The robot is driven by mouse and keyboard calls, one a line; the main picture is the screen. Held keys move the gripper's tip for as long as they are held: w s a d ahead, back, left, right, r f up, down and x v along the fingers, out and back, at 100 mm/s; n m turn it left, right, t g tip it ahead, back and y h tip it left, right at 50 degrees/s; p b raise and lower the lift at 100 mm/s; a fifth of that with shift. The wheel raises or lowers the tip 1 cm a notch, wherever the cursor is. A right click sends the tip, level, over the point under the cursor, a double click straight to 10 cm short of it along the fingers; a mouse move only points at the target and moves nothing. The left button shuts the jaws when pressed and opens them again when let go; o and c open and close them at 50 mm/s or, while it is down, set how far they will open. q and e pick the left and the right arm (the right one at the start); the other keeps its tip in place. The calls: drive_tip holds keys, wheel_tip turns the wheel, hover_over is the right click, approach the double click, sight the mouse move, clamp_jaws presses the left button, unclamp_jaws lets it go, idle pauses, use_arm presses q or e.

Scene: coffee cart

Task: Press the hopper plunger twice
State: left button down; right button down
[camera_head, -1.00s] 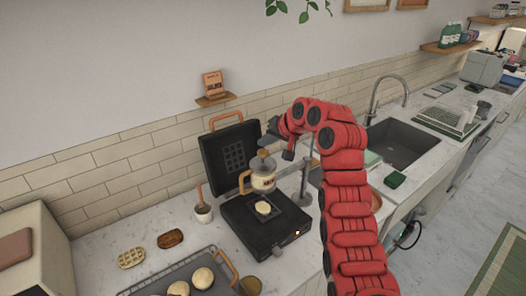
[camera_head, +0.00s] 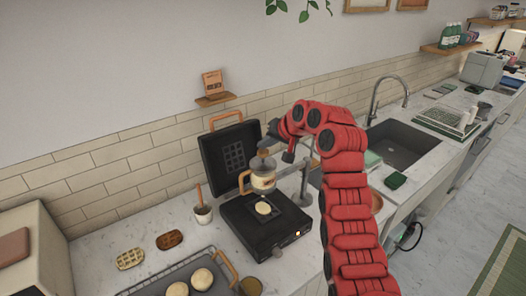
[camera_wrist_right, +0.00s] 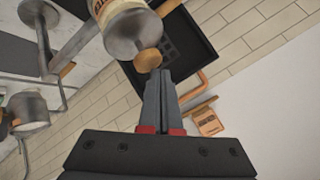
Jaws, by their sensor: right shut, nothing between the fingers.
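The hopper (camera_head: 263,181) is a cream and metal dispenser with a metal lid, held on a stand over the open black waffle iron (camera_head: 238,222). Its plunger has a round wooden knob on top, which shows in the wrist view as the plunger knob (camera_wrist_right: 147,60). My right gripper (camera_head: 267,143) is shut and empty, just above the knob. In the wrist view its fingertips (camera_wrist_right: 158,77) lie right beside the knob; I cannot tell whether they touch. A pale round of batter (camera_head: 263,208) lies on the lower plate under the hopper. My left gripper is out of view.
The stand (camera_head: 305,183) rises right of the waffle iron, close to my right arm. A cup with a wooden-handled tool (camera_head: 203,214) stands to the left. A tray (camera_head: 180,273) with round buns lies in front. Waffles (camera_head: 131,259) lie at the left; a sink (camera_head: 400,146) is to the right.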

sight(265, 153)
drive_tip(key=shift+f+b, duration=0.4)
drive_tip(key=shift+f, duration=0.25)
idle(0.3)
drive_tip(key=shift+r, duration=1.15)
drive_tip(key=shift+r, duration=2.55)
drive_tip(key=shift+f, duration=0.1)
